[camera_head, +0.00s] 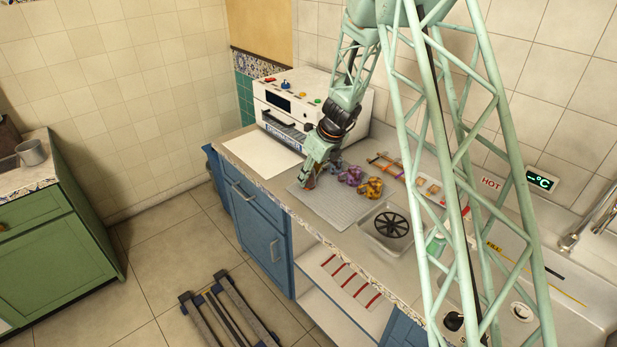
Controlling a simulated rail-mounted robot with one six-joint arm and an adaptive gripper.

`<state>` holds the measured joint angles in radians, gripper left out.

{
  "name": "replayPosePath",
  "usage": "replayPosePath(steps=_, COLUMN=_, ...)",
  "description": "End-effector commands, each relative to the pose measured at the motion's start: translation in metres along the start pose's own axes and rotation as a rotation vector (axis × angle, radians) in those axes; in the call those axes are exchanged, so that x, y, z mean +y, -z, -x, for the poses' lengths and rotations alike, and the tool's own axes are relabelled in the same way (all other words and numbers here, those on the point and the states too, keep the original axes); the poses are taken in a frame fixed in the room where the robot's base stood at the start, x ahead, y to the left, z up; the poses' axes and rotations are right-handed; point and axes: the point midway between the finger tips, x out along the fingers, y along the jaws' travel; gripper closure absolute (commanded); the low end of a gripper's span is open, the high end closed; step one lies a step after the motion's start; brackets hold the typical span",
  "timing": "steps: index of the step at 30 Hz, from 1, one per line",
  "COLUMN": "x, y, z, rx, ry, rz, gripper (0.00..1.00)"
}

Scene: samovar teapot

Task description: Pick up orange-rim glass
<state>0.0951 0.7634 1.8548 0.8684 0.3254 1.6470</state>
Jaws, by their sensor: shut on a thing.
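My gripper (308,183) points down over the left end of the grey ribbed mat (338,208) on the counter. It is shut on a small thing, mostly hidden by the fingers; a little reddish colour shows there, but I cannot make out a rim. Right of the gripper, a purple patterned glass-like object (350,175) stands on the mat, with an orange-yellow one (371,188) beside it. They are too small to tell which has an orange rim. I cannot tell whether the held thing touches the mat.
A white oven-like appliance (312,103) stands behind my gripper. A white board (262,155) lies to the left. A square basin with a black spoked wheel (392,225) is to the right, then a sink (540,275) with a faucet. A wooden rack (386,165) lies near the wall.

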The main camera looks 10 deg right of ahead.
Motion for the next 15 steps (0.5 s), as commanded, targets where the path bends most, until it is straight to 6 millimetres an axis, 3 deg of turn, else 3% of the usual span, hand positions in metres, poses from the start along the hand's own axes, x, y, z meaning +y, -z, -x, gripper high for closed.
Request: replayPosePath(steps=15, x=0.0, y=-0.011, z=0.025, rx=-0.001, ry=0.001, rz=0.001, gripper=0.82)
